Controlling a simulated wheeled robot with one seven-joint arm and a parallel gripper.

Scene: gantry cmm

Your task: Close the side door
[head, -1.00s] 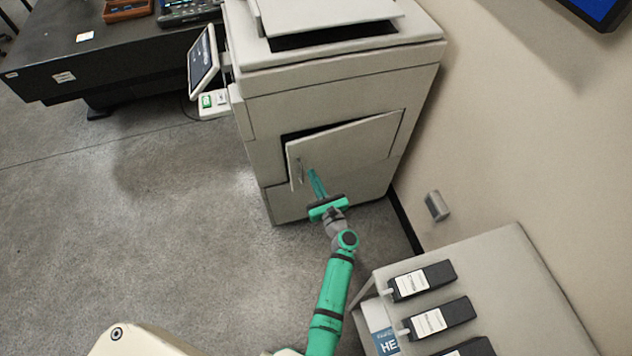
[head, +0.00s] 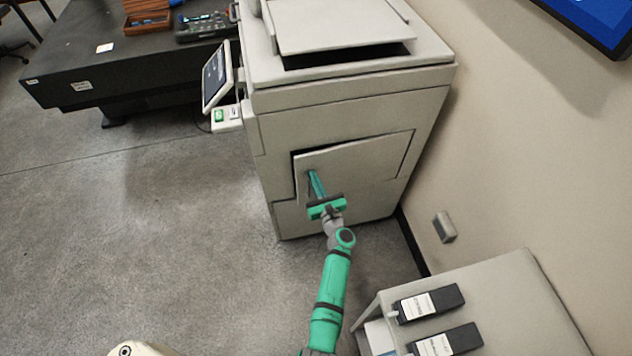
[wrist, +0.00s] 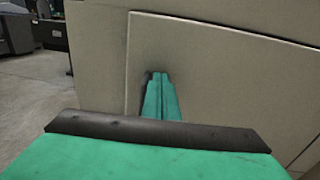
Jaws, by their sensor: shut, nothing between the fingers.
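The side door (head: 365,162) is a beige panel on the side of a large beige machine (head: 345,105). In the head view it stands slightly ajar, with a dark gap along its top and left edges. My gripper (head: 311,174) is shut and empty, with its green fingers at the door's left part, where the handle was visible before. In the wrist view the fingers (wrist: 160,77) point at the door panel (wrist: 215,85) near its left edge. The fingertips seem to touch or nearly touch the panel. The handle is mostly hidden behind the fingers.
A beige cabinet (head: 500,300) with black cartridges (head: 430,303) stands to the right of my arm. A wall with a small grey fixture (head: 444,227) is on the right. A small screen (head: 215,76) juts from the machine's left. The floor (head: 150,230) at left is clear.

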